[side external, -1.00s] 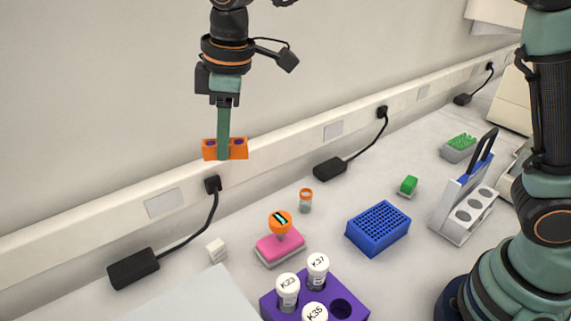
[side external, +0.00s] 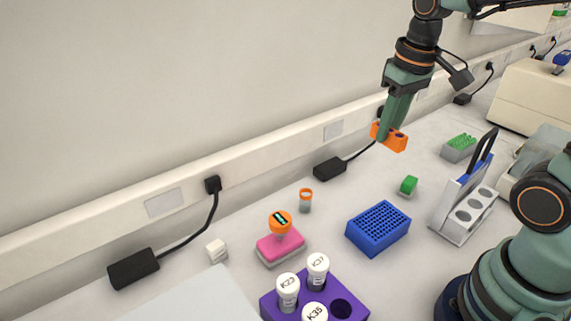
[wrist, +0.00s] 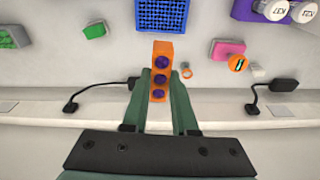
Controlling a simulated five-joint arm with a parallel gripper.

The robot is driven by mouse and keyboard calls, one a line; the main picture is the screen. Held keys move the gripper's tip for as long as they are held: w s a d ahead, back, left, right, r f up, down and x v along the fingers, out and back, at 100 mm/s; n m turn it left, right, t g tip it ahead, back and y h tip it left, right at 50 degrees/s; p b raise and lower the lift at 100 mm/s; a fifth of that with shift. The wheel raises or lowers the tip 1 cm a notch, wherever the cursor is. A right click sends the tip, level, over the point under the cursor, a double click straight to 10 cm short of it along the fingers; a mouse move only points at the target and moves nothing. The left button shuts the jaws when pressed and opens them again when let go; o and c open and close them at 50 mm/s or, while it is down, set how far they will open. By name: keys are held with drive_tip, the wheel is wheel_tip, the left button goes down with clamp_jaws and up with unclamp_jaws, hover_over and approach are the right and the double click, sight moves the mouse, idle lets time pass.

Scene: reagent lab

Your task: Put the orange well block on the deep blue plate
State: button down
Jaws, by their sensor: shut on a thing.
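The orange well block (side external: 397,141) is held in my gripper (side external: 386,134), raised above the bench near the wall. In the wrist view the orange well block (wrist: 160,60) sits between the two green fingers of my gripper (wrist: 161,86), with dark purple wells showing. The deep blue plate (side external: 378,229), with a grid of small wells, lies on the bench below and in front of the block. The deep blue plate also shows at the top of the wrist view (wrist: 162,14). Its top is bare.
A small green block (side external: 408,185) and a white rack (side external: 468,212) stand right of the plate. An orange-capped vial (side external: 305,200), a pink block (side external: 280,246) and a purple rack of vials (side external: 348,308) stand left. A black power adapter (side external: 330,168) lies by the wall.

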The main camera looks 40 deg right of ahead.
wheel_tip(320, 180, down, 18)
drive_tip(key=shift+f, duration=0.2)
idle(0.4)
drive_tip(key=shift+f, duration=0.15)
drive_tip(key=c, duration=0.7)
unclamp_jaws()
wheel_tip(320, 180, up, 12)
drive_tip(key=s, duration=0.2)
wheel_tip(320, 180, up, 8)
drive_tip(key=n+t, duration=0.1)
drive_tip(key=t, duration=0.3)
hover_over(369, 213)
drive_tip(key=s+a, duration=0.2)
drive_tip(key=shift+w+a, duration=0.2)
